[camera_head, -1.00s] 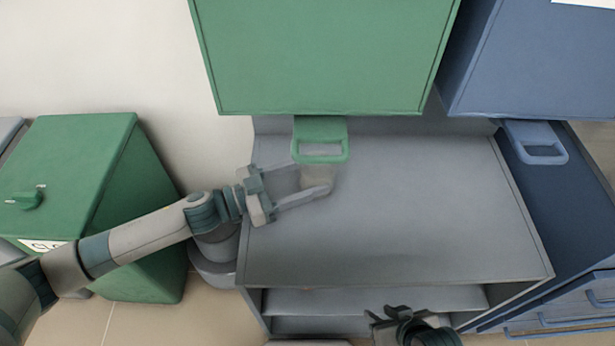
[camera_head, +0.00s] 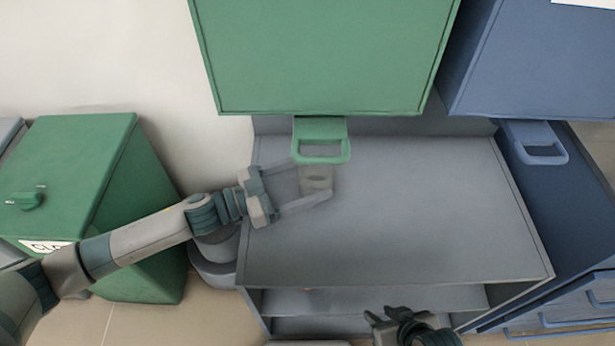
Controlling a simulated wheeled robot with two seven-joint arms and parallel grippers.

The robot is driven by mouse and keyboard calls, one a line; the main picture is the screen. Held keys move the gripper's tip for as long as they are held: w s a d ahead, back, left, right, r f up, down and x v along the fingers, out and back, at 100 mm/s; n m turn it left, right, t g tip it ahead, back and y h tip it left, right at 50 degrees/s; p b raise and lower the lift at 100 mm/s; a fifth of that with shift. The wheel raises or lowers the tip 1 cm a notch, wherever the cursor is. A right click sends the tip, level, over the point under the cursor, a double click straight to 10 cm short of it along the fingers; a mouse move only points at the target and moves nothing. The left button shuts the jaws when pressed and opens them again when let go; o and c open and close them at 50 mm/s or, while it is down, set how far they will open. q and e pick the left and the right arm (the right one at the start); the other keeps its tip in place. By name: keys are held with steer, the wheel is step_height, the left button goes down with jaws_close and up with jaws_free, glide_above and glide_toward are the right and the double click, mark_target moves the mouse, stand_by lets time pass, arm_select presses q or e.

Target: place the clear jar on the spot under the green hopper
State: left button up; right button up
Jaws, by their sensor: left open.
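The clear jar (camera_head: 316,178) stands on the grey worktop (camera_head: 400,225), just below the handle-shaped lever (camera_head: 321,150) of the green hopper (camera_head: 325,60) as I see it. The lever hides part of the jar's top. My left gripper (camera_head: 315,182) is open, with one finger on each side of the jar. I cannot tell whether a finger touches the jar. My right gripper (camera_head: 385,318) is at the bottom edge, in front of the worktop and away from the jar; whether its jaws are open is unclear.
A blue hopper (camera_head: 545,60) with its own lever (camera_head: 540,145) hangs at the right above a blue cabinet (camera_head: 560,215). A green lidded bin (camera_head: 75,170) stands at the left. The middle and right of the worktop are clear.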

arm_select(q)
steer(key=shift+a+r, duration=0.1)
steer(key=shift+r, duration=0.1)
steer(key=shift+s+a+f, duration=0.1)
steer(key=shift+s+a, duration=0.05)
steer(key=shift+a, duration=0.15)
steer(key=v, duration=0.9)
steer(key=shift+s+a, duration=0.1)
steer(key=shift+a, duration=0.15)
steer(key=shift+v, duration=0.8)
